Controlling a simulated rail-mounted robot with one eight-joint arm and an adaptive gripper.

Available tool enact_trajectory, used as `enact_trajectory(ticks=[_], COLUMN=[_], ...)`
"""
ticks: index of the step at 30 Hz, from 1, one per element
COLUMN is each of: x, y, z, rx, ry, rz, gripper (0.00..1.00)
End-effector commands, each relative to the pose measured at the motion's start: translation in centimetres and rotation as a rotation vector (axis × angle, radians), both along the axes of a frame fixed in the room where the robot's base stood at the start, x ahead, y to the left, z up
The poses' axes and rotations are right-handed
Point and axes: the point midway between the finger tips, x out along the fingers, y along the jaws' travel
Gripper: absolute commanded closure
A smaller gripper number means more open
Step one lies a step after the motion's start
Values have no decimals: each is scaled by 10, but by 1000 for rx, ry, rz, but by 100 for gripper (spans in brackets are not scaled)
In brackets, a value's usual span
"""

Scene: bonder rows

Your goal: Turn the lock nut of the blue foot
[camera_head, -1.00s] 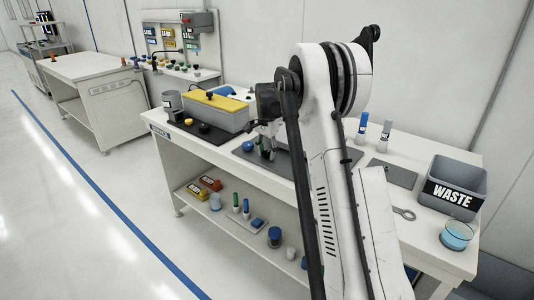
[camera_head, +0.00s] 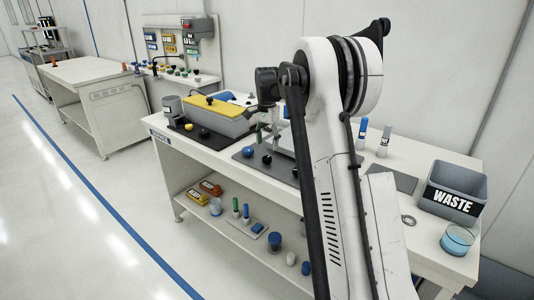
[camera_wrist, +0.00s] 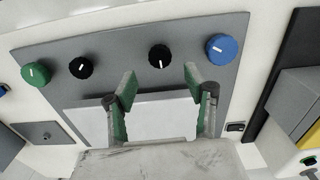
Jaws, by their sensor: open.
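The blue foot appears to be the round blue knob (camera_wrist: 221,48) with a white mark, at the upper right of a grey plate (camera_wrist: 190,28) in the wrist view. It also shows at the plate's left in the head view (camera_head: 248,151). I cannot make out a separate lock nut. My gripper (camera_wrist: 158,86) is open and empty, its green-padded fingers spread apart. In the wrist view its fingertips lie below and left of the blue knob, nearest a black knob (camera_wrist: 159,56) between them. In the head view my gripper (camera_head: 268,132) is above the plate.
Another black knob (camera_wrist: 81,67) and a green knob (camera_wrist: 35,73) stand along the plate. A yellow-topped grey box (camera_head: 218,112) stands beside the plate. A waste bin (camera_head: 453,187), a glass dish (camera_head: 457,238) and a metal ring (camera_head: 408,220) are on the bench's right.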

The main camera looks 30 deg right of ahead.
Motion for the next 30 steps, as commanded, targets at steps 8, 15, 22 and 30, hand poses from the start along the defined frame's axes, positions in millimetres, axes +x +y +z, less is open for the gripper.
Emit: enact_trajectory(ticks=[8,15,22,30], x=[0,0,0,-1], y=[0,0,0,2], z=[41,49,49,51], rx=[0,0,0,-1], ry=[0,0,0,-3], rz=[0,0,0,5], gripper=[52,52,52,52])
